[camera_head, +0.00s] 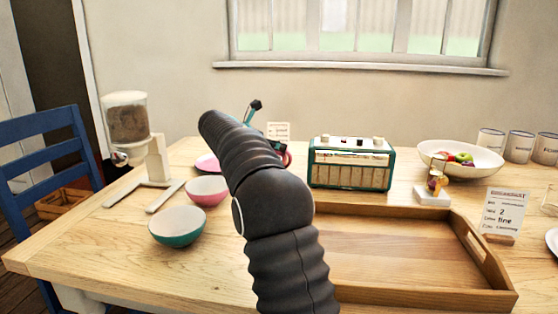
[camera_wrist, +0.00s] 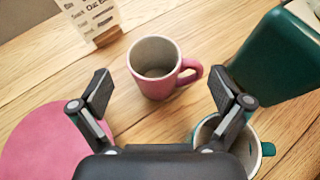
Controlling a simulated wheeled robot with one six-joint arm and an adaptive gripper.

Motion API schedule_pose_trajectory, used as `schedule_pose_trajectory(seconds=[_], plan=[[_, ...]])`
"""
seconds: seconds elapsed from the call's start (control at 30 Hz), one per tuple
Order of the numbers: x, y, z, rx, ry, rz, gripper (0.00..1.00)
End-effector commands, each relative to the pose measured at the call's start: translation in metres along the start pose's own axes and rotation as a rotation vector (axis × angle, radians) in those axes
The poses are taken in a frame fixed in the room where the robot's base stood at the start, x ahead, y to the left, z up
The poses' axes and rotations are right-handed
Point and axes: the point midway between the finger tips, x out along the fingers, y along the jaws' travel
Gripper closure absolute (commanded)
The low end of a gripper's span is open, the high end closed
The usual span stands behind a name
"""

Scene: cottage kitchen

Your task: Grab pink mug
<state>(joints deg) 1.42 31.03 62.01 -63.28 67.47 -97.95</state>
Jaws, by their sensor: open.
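The pink mug (camera_wrist: 146,84) stands upright on the wooden table in the wrist view, its grey inside showing and its handle to the right. My gripper (camera_wrist: 161,88) is open and empty, with one finger to the left of the mug and one to the right, on the near side. The right finger is close to the handle; I cannot tell whether they touch. In the head view my arm hides most of the mug's area, and only a small reddish piece shows beside the arm.
A teal-handled mug (camera_wrist: 262,150) stands under the right finger. A pink plate (camera_wrist: 45,145) lies left, a green radio (camera_wrist: 275,60) right, and a card (camera_wrist: 92,18) behind. The head view shows bowls (camera_head: 178,238), a wooden tray (camera_head: 400,294) and a fruit bowl (camera_head: 482,162).

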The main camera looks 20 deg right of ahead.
Motion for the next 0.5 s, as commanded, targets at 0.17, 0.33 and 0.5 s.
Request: schedule_pose_trajectory(seconds=[0.17, 0.33, 0.5], plan=[[0.022, 0.0, 0.0, 0.001, 0.0, 0.0, 0.0], [0.023, 0.0, 0.001, 0.001, 0.0, 0.0, 0.0], [0.023, 0.0, 0.001, 0.001, 0.0, 0.0, 0.28]])
